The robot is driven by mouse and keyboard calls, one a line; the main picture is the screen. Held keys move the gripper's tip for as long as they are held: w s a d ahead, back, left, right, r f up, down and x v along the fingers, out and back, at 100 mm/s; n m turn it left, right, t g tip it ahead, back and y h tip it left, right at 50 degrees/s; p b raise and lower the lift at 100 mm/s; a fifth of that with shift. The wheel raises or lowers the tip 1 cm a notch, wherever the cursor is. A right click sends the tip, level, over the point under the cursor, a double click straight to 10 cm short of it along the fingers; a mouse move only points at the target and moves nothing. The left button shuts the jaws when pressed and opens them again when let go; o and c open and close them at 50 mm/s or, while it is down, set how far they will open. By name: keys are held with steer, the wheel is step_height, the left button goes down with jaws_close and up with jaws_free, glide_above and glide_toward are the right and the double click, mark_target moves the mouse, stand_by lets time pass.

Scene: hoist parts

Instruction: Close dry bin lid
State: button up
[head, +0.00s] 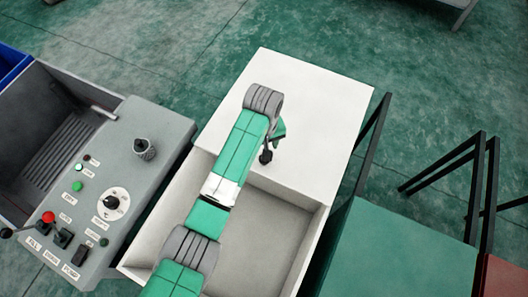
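The dry bin (318,240) is a white box with its front part open, and its grey inside looks empty where it shows. Its lid (325,110) is a flat white panel covering the far part of the box. My arm reaches over the bin from the bottom of the head view. My gripper (266,156) is a small dark shape near the lid's front edge. I cannot tell whether it touches the lid or whether its fingers are open. My arm hides part of the lid's left side and of the opening.
A grey control panel (120,185) with knobs, buttons and a red knob stands left of the bin, beside a grey basin (60,140). A green-topped table (400,255) and dark metal frames (475,185) stand at the right.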

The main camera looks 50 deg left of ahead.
step_height(320, 180, down, 8)
steer(key=shift+d+r+b, duration=0.1)
steer(key=shift+r+b, duration=0.1)
steer(key=shift+b, duration=0.95)
